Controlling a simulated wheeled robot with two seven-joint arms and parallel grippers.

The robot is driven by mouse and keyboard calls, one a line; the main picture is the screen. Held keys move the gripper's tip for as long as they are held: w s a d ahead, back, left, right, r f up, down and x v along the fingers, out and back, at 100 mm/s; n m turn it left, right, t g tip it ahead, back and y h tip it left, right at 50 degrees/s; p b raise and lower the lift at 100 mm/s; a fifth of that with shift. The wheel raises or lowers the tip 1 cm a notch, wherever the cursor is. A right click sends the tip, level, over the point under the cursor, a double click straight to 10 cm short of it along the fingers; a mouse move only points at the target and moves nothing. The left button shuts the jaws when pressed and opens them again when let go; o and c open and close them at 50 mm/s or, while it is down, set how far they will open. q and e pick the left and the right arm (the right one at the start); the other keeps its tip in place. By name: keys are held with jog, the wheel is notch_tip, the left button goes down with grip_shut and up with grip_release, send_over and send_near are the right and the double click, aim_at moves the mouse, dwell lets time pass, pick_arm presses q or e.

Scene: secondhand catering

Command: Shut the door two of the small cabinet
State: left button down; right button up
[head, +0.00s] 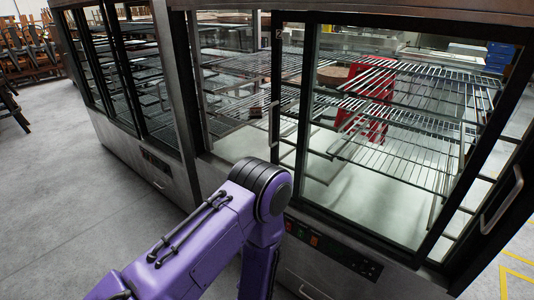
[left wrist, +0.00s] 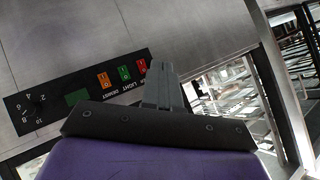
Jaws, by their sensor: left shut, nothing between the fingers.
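The glass-fronted cabinet (head: 345,285) fills the right of the head view, with wire shelves behind its glass. A dark-framed glass door (head: 290,95) has a small mark, perhaps a 2, at its top left corner. A slim upright handle (head: 275,122) shows near that frame. How far the door stands open I cannot tell. My purple left arm reaches in front of the cabinet; its gripper is hidden in the head view. In the left wrist view my left gripper (left wrist: 162,84) is shut and empty, close to the cabinet's control panel (left wrist: 45,106). My right gripper is not in view.
A bar handle (head: 504,202) shows on the cabinet's right side. A red crate (head: 366,88) shows through the glass. More glass cabinet sections (head: 128,65) run to the left. Stacked chairs (head: 28,48) stand far left. Grey floor (head: 60,190) is clear at left.

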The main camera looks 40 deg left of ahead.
pick_arm(q)
jog(key=w+r+m+t+y, duration=0.3)
jog(key=w+r+m+y, duration=0.1)
jog(key=w+r, duration=0.7)
jog(key=m+y, duration=0.3)
jog(key=y, duration=0.3)
send_near(288, 160)
jog(key=s+d+r, duration=0.3)
jog(key=s+r, duration=0.1)
jog(key=shift+m+g, duration=0.3)
jog(key=p+x, duration=0.1)
jog(key=x, duration=0.3)
jog(key=s+a+p+x, duration=0.1)
jog(key=x, duration=0.3)
jog(key=s+p+x, duration=0.1)
jog(key=x, duration=0.4)
jog(key=shift+s+a+r, duration=0.1)
jog(key=shift+s+a, duration=0.15)
jog(key=shift+a, duration=0.15)
